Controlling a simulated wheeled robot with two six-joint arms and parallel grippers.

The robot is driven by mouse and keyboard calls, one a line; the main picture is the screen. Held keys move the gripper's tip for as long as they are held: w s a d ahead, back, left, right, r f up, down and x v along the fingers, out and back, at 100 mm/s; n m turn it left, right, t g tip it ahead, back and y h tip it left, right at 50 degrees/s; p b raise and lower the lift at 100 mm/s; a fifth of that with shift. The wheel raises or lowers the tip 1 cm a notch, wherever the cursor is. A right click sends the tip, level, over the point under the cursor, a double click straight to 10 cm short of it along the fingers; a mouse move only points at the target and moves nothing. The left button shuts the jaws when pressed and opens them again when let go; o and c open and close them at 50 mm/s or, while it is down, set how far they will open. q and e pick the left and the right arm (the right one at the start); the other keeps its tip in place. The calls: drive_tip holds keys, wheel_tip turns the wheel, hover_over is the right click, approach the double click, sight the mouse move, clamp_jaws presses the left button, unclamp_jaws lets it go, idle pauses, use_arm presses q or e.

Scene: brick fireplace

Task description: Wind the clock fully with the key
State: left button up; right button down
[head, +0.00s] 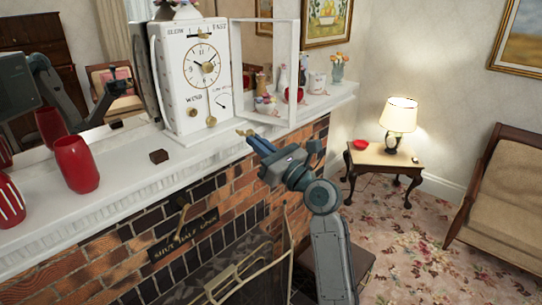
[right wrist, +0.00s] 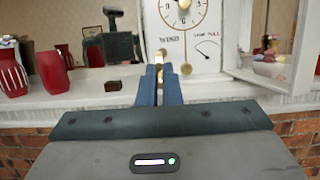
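The white clock (head: 170,75) stands on the mantel, its round dial (head: 202,66) facing out. Below the dial are a brass spot (head: 193,113) under the word WIND and a small gauge (head: 222,100), which also shows in the right wrist view (right wrist: 207,50). The gauge reading is too small to tell. My right gripper (head: 246,135) is in front of the mantel edge, to the lower right of the clock and apart from it. Its fingers are closed on a small brass piece, seemingly the key (right wrist: 159,70), which points toward the clock. My left gripper is not in view.
A white open frame (head: 296,60) stands right of the clock face. Red vases (head: 76,165) and a small dark block (head: 159,156) are on the mantel (head: 150,185) at left. Several ornaments (head: 317,82) stand at right. A mirror behind reflects my arm.

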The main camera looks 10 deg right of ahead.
drive_tip(key=w+a+b, duration=0.8)
drive_tip(key=w, duration=0.3)
drive_tip(key=shift+w+a, duration=0.25)
drive_tip(key=shift+w, duration=0.15)
idle(0.5)
idle(0.4)
drive_tip(key=shift+w+a, duration=0.1)
idle(1.3)
drive_tip(key=shift+w+a, duration=0.7)
drive_tip(key=shift+w, duration=0.3)
